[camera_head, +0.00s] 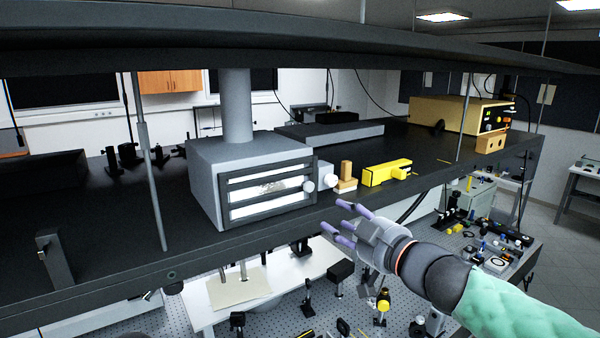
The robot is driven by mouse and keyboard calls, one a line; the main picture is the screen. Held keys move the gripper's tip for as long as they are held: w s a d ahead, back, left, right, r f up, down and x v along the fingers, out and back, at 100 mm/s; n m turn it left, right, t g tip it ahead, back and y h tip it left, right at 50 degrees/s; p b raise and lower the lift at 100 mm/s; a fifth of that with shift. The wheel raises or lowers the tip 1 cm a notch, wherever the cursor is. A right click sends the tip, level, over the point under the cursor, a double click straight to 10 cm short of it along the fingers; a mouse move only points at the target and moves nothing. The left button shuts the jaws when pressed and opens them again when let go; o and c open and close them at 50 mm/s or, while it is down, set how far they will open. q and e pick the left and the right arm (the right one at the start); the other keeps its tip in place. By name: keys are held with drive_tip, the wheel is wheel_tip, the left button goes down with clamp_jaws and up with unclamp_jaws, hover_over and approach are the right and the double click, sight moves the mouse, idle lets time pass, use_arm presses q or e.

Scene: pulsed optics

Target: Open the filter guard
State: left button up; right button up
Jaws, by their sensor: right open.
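The filter guard looks to be the dark barred front (269,183) of a grey box (207,179) on the black shelf. A bright panel shows behind its bars, and the bars cover the box front. A white round knob (309,186) sits at the guard's right edge, and another pale knob shows just right of it. My right gripper (341,219) is open and empty, in front of the shelf edge, below and right of the knob. It touches nothing that I can see. My left gripper is not in view.
On the shelf right of the box are a small wood-coloured block (346,171) and a yellow device (386,173). A yellow instrument (455,115) stands farther back. A grey pipe (236,106) rises from the box. An optical table with several mounts lies below.

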sight(311, 187)
drive_tip(key=w+a+r, duration=0.1)
drive_tip(key=w+a, duration=0.1)
drive_tip(key=w+a+r, duration=0.1)
drive_tip(key=w+a, duration=0.1)
drive_tip(key=w, duration=0.1)
drive_tip(key=w+a+r, duration=0.1)
drive_tip(key=w+a, duration=0.1)
drive_tip(key=w, duration=0.1)
drive_tip(key=shift+r+b, duration=0.15)
drive_tip(key=shift+b, duration=0.2)
clamp_jaws()
